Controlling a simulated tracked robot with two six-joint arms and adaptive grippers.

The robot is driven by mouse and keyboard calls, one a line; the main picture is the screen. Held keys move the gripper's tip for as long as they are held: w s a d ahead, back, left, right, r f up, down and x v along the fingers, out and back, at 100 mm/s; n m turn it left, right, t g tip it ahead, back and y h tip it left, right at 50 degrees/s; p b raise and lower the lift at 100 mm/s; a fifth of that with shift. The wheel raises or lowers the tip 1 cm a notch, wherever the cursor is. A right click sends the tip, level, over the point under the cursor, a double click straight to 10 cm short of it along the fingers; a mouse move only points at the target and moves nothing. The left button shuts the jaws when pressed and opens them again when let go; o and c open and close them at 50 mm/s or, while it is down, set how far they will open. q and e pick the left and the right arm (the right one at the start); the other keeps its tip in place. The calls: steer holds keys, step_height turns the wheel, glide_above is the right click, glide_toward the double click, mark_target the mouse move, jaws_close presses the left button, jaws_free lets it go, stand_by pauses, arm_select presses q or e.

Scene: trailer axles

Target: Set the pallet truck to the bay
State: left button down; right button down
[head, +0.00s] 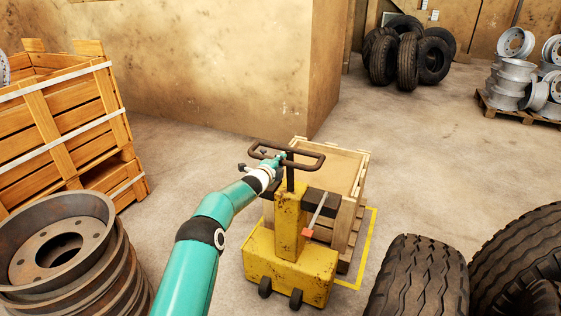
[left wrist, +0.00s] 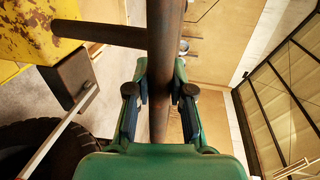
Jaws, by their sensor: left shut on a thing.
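The yellow pallet truck (head: 290,258) stands in the middle of the head view, its dark loop handle (head: 312,166) on top. A light wooden crate (head: 345,160) stands just behind its mast, seemingly on its forks, which are hidden. The bay is a yellow outline on the floor (head: 371,232), visible along the crate's right side; the rest is hidden by crate and truck. My left gripper (head: 280,160) is shut on the handle. In the left wrist view, the brown handle bar (left wrist: 160,115) runs between its fingers (left wrist: 160,78). My right gripper is not in view.
Large tyres (head: 420,275) stand close at the lower right. Rusty rims (head: 65,245) are stacked at lower left, below a slatted wooden crate (head: 65,125). A wall corner (head: 310,125) rises behind the truck. Open floor (head: 430,155) lies to the right, before more tyres and a rim pallet.

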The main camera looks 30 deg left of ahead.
arm_select(q)
steer(key=c, duration=1.3)
jaws_free()
steer(key=shift+s+a, duration=0.1)
steer(key=shift+s, duration=0.05)
steer(key=shift+o, duration=1.3)
steer(key=shift+w+f, duration=0.2)
steer(key=shift+f, duration=0.05)
steer(key=shift+w+f, duration=0.1)
steer(key=shift+w, duration=0.1)
steer(key=shift+s+r, duration=0.15)
steer(key=shift+r, duration=0.15)
steer(key=shift+s+d+r, duration=0.15)
steer(key=shift+s+d, duration=0.1)
steer(key=shift+s, duration=0.35)
steer(key=v, duration=1)
steer(key=shift+s, duration=0.3)
